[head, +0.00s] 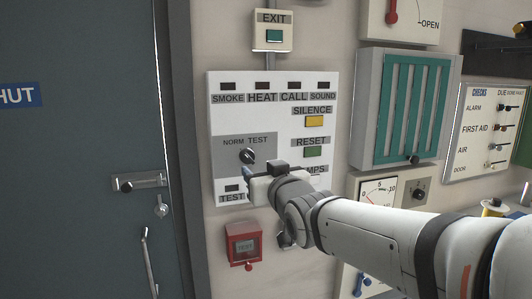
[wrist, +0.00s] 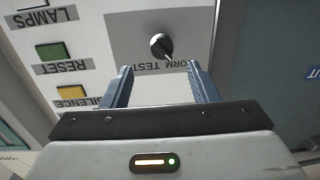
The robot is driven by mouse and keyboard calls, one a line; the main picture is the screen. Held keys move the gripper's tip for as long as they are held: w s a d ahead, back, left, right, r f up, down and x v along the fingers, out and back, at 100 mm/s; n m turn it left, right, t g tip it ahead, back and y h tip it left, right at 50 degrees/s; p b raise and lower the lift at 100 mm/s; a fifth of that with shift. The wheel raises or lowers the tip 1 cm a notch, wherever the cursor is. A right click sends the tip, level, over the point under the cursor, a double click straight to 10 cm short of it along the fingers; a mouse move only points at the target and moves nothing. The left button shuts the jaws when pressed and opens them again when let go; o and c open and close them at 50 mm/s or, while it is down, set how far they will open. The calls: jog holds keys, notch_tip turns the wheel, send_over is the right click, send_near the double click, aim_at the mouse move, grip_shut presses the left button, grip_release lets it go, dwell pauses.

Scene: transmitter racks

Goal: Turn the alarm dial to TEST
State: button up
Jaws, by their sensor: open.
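The alarm dial (head: 247,156) is a round dark knob on the grey plate of the white alarm panel, below the words NORM and TEST. In the wrist view, which is turned upside down, the dial (wrist: 161,46) sits just beyond the fingertips, roughly centred between them. Its pale pointer aims to the lower right there, apparently towards the NORM side. My gripper (wrist: 159,68) is open, with its two blue fingers apart and nothing between them. In the head view my gripper (head: 248,174) is just below and in front of the dial, and it covers part of the lower panel.
On the panel are a yellow SILENCE button (head: 314,121), a green RESET button (head: 312,152) and a TEST lamp or button (head: 234,188) close to my gripper. A red call box (head: 243,244) hangs below. A dark door (head: 75,150) with a latch is at left.

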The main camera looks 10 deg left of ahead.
aim_at(250, 159)
jog(key=shift+r+p+x, duration=0.2)
jog(key=shift+p+x, duration=1.15)
jog(key=shift+x, duration=2.5)
jog(key=shift+s+a, duration=0.1)
